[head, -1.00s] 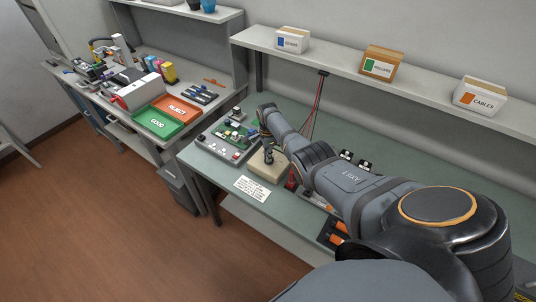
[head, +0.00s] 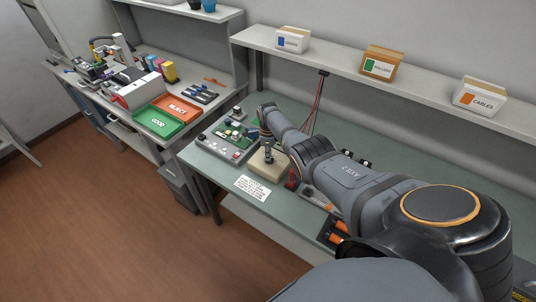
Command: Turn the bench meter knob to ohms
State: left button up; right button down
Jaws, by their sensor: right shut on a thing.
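The bench meter (head: 267,167) is a beige box on the green-topped bench, in the middle of the head view. My right gripper (head: 268,156) points down at the top of the meter and is shut on its knob. The knob itself is hidden by the fingers, so I cannot tell which setting it points to. My left gripper is not in view.
A grey panel with a green circuit board (head: 235,134) lies just left of the meter. A white printed card (head: 252,188) lies at the bench's front edge. Red leads (head: 315,105) hang behind my right arm. Labelled boxes (head: 382,63) stand on the shelf above.

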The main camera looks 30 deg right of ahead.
jog(key=c, duration=1.4)
grip_release()
jog(key=shift+c, duration=0.2)
notch_tip(320, 180, up, 12)
